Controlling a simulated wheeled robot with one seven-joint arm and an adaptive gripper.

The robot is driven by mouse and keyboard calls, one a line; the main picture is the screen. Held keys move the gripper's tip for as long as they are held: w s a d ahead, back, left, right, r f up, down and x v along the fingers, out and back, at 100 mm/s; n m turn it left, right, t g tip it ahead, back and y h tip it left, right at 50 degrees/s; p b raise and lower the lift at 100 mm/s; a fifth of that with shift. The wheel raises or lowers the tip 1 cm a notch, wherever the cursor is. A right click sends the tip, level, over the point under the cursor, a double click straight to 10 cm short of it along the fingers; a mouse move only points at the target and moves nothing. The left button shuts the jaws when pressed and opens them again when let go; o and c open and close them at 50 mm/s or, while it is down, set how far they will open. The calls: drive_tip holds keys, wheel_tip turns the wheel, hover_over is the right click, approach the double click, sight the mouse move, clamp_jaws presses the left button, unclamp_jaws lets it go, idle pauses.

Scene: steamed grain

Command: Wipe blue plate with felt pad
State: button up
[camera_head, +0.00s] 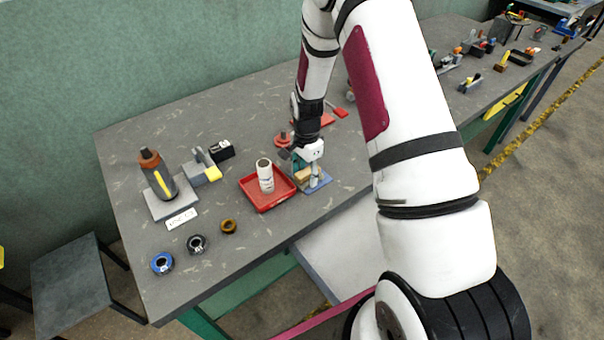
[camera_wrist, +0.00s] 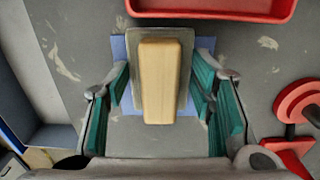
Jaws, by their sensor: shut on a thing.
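The blue plate (camera_head: 319,186) lies flat on the grey table, right of the red tray. In the wrist view the blue plate (camera_wrist: 118,48) shows at both sides of the felt pad, which hides its middle. The felt pad (camera_wrist: 160,80) has a tan block-like handle on a wider grey base. My gripper (camera_wrist: 160,92) is shut on it, with teal fingers at its left and right sides. In the head view my gripper (camera_head: 306,170) is low over the plate. I cannot tell whether the pad's underside touches the plate.
A red tray (camera_head: 250,194) holding a white roll (camera_head: 265,175) stands close left of the plate. A red-based object (camera_head: 283,141) is behind my gripper. Several tape rolls and a bottle (camera_head: 157,175) are farther left. The table's front edge is near.

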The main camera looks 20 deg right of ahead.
drive_tip(key=shift+w+d+b, duration=0.2)
drive_tip(key=shift+d, duration=0.75)
drive_tip(key=shift+w+d+b, duration=0.25)
drive_tip(key=shift+d, duration=0.65)
drive_tip(key=shift+w+d+b, duration=0.2)
drive_tip(key=shift+d, duration=0.75)
drive_tip(key=shift+r+p, duration=0.6)
drive_tip(key=shift+r, duration=2.4)
drive_tip(key=shift+r, duration=1.5)
